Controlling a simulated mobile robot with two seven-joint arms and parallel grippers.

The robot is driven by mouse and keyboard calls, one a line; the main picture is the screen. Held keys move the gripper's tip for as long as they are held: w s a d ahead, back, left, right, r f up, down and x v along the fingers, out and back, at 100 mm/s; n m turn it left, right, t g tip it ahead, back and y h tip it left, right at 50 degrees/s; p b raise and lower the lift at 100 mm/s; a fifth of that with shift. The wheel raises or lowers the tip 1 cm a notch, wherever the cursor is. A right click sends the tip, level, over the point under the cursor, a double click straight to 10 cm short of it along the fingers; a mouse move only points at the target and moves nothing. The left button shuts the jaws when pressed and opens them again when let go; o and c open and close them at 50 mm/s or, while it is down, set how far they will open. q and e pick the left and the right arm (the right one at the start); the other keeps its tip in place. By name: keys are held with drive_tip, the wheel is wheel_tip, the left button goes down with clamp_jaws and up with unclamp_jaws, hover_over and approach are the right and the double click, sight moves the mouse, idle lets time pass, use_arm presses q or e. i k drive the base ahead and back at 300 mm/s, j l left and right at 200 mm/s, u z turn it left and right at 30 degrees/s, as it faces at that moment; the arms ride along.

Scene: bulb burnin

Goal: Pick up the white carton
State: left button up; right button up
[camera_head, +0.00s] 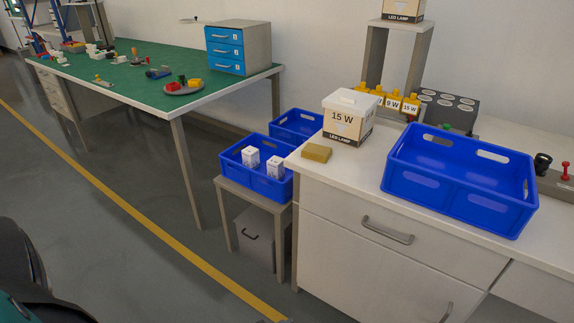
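Two small white cartons, one on the left (250,156) and one on the right (275,166), stand upright in a blue crate on a low stand, left of the white bench. A larger white box with a lid, marked 15 W LED LAMP (348,115), stands on the bench near its left end. Neither of my grippers is in view, so nothing shows in their grasp. Dark parts at the lower left edge cannot be told clearly.
The blue crate's front wall (252,178) rises around the cartons. A second blue crate (298,122) sits behind it. On the bench are a yellow-brown block (316,152) and a large empty blue crate (458,197). A green-topped table (140,84) stands left. The floor in front is clear.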

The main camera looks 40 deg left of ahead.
sight(275, 169)
drive_tip(key=i+j, duration=0.15)
drive_tip(key=j, duration=0.3)
drive_tip(key=i+j+u, duration=0.1)
drive_tip(key=j, duration=0.3)
drive_tip(key=i+j, duration=0.15)
drive_tip(key=j, duration=0.3)
drive_tip(key=i+j+u, duration=0.1)
drive_tip(key=j, duration=0.3)
drive_tip(key=i+j, duration=0.2)
drive_tip(key=j, duration=0.25)
drive_tip(key=i+j+u, duration=0.1)
drive_tip(key=j, duration=0.3)
drive_tip(key=i+j, duration=0.25)
drive_tip(key=j, duration=0.15)
